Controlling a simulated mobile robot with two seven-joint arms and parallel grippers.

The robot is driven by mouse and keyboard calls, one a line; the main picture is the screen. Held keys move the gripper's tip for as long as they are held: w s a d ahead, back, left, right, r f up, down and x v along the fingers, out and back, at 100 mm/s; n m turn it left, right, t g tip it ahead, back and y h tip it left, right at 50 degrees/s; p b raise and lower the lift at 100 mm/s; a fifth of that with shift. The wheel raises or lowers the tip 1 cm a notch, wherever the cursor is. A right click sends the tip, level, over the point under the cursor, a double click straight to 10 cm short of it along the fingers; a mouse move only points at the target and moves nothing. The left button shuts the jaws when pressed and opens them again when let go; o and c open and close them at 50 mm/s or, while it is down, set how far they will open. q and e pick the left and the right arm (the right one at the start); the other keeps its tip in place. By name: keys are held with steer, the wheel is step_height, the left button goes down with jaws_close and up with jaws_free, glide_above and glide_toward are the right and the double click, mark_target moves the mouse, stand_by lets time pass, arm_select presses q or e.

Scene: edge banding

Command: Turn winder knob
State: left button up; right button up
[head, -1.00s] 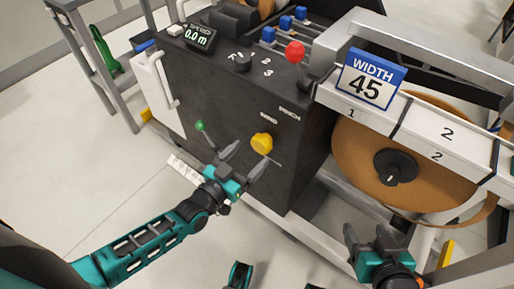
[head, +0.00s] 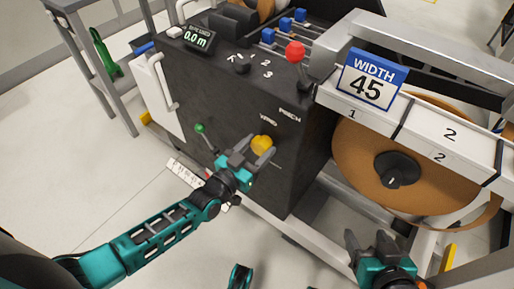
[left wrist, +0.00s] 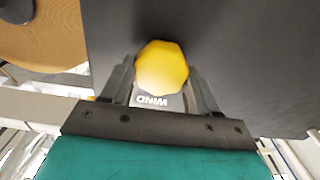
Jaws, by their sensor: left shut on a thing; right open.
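The yellow winder knob (head: 262,144) is on the dark front panel of the machine (head: 225,105). My left gripper (head: 254,152) has its fingers on either side of the knob and is shut on it. The left wrist view shows the yellow knob (left wrist: 162,67) between the two fingers, with the WIND label just below it. My right gripper (head: 372,245) is open and empty at the lower right, apart from the machine.
A green-tipped lever (head: 200,128) is left of the knob. A red-topped lever (head: 295,51), a small dial (head: 242,66) and a display reading 0.0 m (head: 197,38) are above. A brown banding roll (head: 360,170) hangs at right. Floor at lower left is clear.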

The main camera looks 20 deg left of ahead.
arm_select(q)
steer(key=c, duration=0.4)
steer(key=shift+n, duration=0.4)
steer(key=n, duration=0.2)
steer(key=shift+a+n, duration=0.15)
steer(key=shift+n, duration=0.25)
steer(key=shift+f+n, duration=0.1)
steer(key=shift+n, duration=1.5)
steer(key=o, duration=1)
steer(key=shift+o, duration=0.2)
